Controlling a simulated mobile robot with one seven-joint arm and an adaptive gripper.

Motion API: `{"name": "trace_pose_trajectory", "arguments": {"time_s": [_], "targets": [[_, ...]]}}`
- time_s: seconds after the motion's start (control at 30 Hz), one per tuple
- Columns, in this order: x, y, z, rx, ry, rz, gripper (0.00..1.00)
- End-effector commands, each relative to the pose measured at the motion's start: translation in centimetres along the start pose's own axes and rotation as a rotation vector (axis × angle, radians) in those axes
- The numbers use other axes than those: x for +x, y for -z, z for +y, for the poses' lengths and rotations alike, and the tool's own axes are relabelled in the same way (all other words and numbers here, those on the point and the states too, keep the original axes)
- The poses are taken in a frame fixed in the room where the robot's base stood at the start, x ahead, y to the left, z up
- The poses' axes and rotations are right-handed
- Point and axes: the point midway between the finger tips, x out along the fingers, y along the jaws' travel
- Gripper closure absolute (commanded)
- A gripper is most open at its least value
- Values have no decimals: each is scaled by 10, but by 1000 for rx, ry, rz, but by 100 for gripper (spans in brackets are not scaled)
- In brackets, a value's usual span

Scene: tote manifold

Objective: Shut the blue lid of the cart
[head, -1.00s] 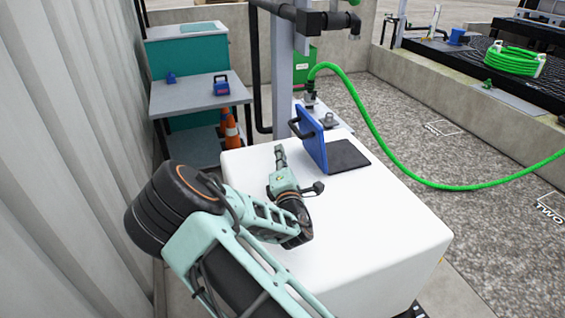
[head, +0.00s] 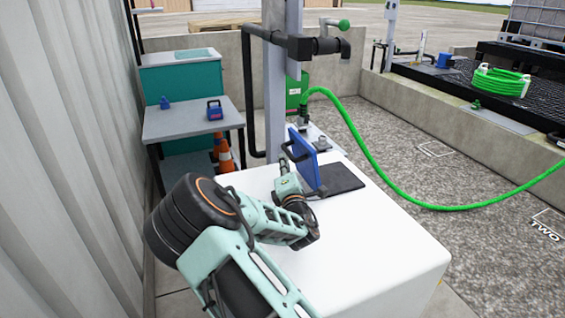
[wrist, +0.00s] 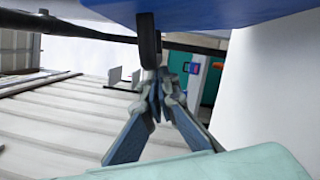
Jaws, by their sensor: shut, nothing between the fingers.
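The blue lid (head: 303,163) stands raised, tilted a little from upright, at the left edge of a dark square opening (head: 342,178) on top of the white cart (head: 385,245). A dark handle (head: 291,149) is on the lid's left face. My gripper (head: 283,164) is shut and empty, close beside that left face, below the handle.
A black pipe with a valve (head: 300,47) and a grey post stand behind the cart. A green hose (head: 375,165) runs off to the right. A grey table (head: 190,122) and orange cones (head: 223,155) are at the back left. A corrugated wall (head: 60,150) borders the left.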

Motion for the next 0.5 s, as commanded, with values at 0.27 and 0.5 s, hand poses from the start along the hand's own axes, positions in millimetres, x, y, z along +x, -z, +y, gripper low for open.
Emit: {"name": "trace_pose_trajectory", "arguments": {"time_s": [0.27,0.5], "targets": [[4,-16,6,83,20,-3,100],[11,-46,12,261,63,-5,100]]}}
